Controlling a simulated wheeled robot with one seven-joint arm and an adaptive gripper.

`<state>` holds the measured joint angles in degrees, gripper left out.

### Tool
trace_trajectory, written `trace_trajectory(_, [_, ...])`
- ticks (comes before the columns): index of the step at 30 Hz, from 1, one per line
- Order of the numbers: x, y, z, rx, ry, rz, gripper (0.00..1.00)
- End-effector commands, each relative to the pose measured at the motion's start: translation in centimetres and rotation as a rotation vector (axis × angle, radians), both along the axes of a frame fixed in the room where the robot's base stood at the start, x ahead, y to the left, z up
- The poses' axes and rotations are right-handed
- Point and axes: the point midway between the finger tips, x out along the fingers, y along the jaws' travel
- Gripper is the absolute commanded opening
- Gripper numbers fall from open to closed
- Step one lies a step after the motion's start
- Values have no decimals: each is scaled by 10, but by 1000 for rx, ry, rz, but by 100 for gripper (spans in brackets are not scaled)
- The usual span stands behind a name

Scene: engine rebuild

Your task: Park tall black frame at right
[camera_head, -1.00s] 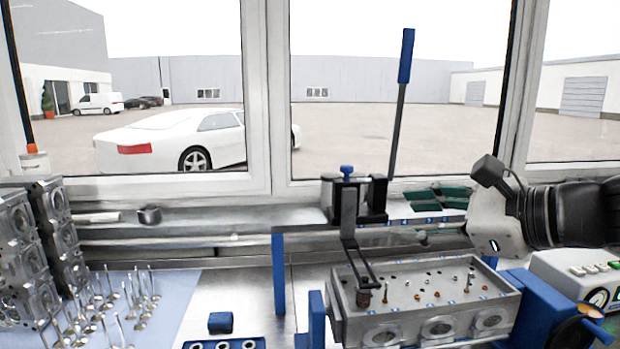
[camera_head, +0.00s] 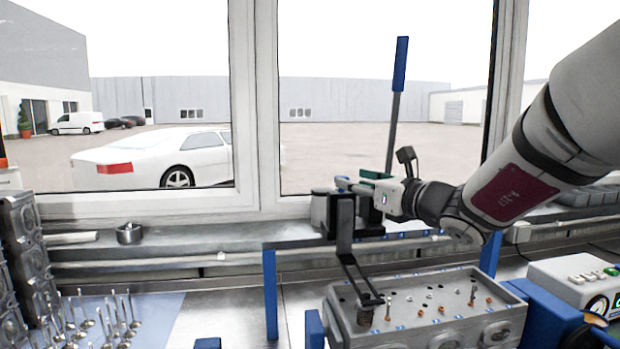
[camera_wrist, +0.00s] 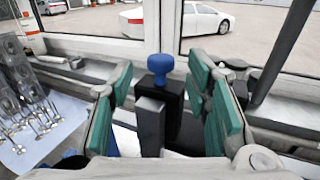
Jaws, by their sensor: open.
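The tall black frame (camera_head: 345,240) stands over the cylinder head's left end, with a long blue-handled lever (camera_head: 400,65) rising behind it. Its lower arm reaches down to a valve spring on the head. In the wrist view, the frame's dark post (camera_wrist: 152,125) and blue knob (camera_wrist: 160,66) are between the green finger pads. My gripper (camera_wrist: 165,100) is open, with a pad on each side and visible gaps. Contact cannot be told.
The grey cylinder head (camera_head: 415,318) sits between blue supports (camera_head: 270,295). Loose valves (camera_head: 100,318) stand on a pale mat at the left. A white gauge box (camera_head: 575,280) is at the right. The windowsill and window frames lie behind; the sill beside the frame is partly clear.

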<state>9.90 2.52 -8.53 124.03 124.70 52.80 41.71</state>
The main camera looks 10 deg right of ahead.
Motion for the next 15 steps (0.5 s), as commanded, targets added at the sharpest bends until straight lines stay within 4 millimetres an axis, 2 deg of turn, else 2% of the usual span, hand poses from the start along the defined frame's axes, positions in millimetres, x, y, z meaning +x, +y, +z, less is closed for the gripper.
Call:
trace_trajectory(3, [21, 9, 0, -1, 1, 2, 44])
trace_trajectory(7, [37, 16, 0, -1, 1, 1, 44])
trace_trajectory(15, [51, 21, 0, -1, 0, 0, 44])
